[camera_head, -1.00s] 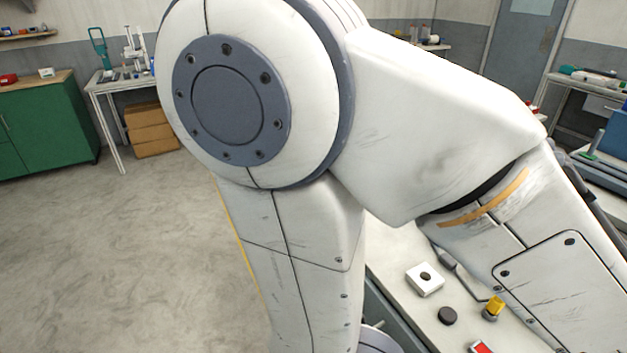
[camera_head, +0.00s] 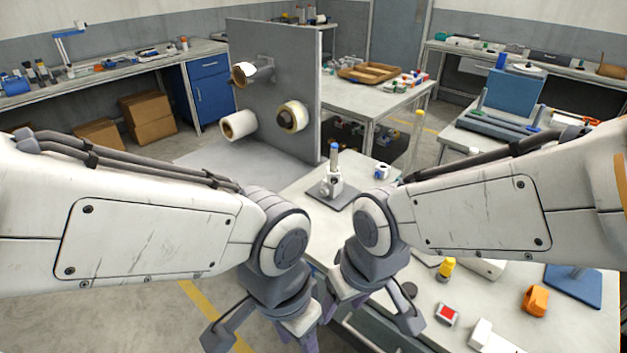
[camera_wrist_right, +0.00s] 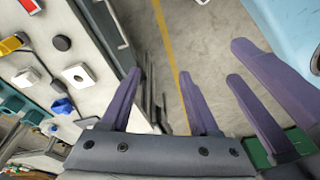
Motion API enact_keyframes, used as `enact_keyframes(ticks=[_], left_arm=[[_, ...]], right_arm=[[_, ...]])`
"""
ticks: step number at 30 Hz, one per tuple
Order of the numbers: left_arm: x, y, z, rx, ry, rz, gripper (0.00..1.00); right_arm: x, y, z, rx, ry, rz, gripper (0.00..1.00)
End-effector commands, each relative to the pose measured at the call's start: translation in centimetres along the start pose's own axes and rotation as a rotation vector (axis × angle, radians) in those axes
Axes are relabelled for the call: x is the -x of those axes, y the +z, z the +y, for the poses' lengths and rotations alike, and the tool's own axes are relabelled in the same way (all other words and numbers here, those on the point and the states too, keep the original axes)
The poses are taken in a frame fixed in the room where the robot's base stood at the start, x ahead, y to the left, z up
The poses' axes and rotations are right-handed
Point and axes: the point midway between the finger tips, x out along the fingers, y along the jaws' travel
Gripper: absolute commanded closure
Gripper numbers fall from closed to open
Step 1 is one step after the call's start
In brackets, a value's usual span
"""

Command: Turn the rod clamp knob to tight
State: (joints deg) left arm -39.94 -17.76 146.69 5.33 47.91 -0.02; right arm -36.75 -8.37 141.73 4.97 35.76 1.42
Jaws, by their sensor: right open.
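A small stand with a rod, likely the rod clamp (camera_head: 333,184), rises from a dark base plate on the bench, in the middle of the head view. Its rod stands upright with a blue upper part. I cannot make out the knob or its setting. My right gripper (camera_head: 330,308) hangs low near the bench's front edge, nearer to me than the stand and apart from it. In the right wrist view its purple fingers (camera_wrist_right: 162,75) are spread and empty. My left gripper (camera_head: 309,338) is beside it; two separated purple fingers (camera_wrist_right: 234,62), likely its own, show at right there.
On the bench are a red-topped block (camera_head: 447,314), a yellow-topped item (camera_head: 447,267), an orange item (camera_head: 535,300) and a blue plate (camera_head: 574,285). A grey upright panel (camera_head: 272,95) with reels stands behind left. Both grippers are close together.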

Motion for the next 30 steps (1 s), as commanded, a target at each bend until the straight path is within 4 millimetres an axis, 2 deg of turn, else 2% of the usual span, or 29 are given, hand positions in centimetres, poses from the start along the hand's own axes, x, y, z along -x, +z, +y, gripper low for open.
enact_keyframes(ticks=[1, 6, 9, 13, 16, 21, 25, 30], left_arm=[[1.2, -0.1, 0.1, 0.0, 0.0, 0.0, 0.5], [3.5, -0.2, 0.2, 0.0, 0.0, 0.0, 0.5], [4.7, -0.3, 0.3, 0.0, 0.0, 0.0, 0.5], [6.3, -0.4, 0.5, 0.0, 0.0, 0.001, 0.5], [7.4, -0.4, 0.5, 0.0, 0.0, 0.0, 0.5], [8.7, -0.5, 0.6, 0.001, 0.0, 0.0, 0.5], [9.1, -0.5, 0.7, 0.001, 0.0, 0.0, 0.5], [9.3, -0.5, 0.7, 0.001, 0.0, 0.0, 0.5]], right_arm=[[-0.2, -3.1, 0.7, -0.038, 0.009, 0.046, 0.38], [-3.1, -14.6, 4.3, -0.166, 0.039, 0.284, 0.38], [-5.1, -20.4, 7.4, -0.235, 0.057, 0.43, 0.38], [-8.0, -26.1, 11.9, -0.315, 0.077, 0.619, 0.38], [-10.1, -28.9, 15.2, -0.366, 0.093, 0.755, 0.38], [-12.6, -30.7, 19.4, -0.421, 0.11, 0.933, 0.38], [-13.5, -30.9, 21.0, -0.441, 0.115, 1.011, 0.38], [-14.1, -31.4, 21.7, -0.446, 0.117, 1.042, 0.38]])
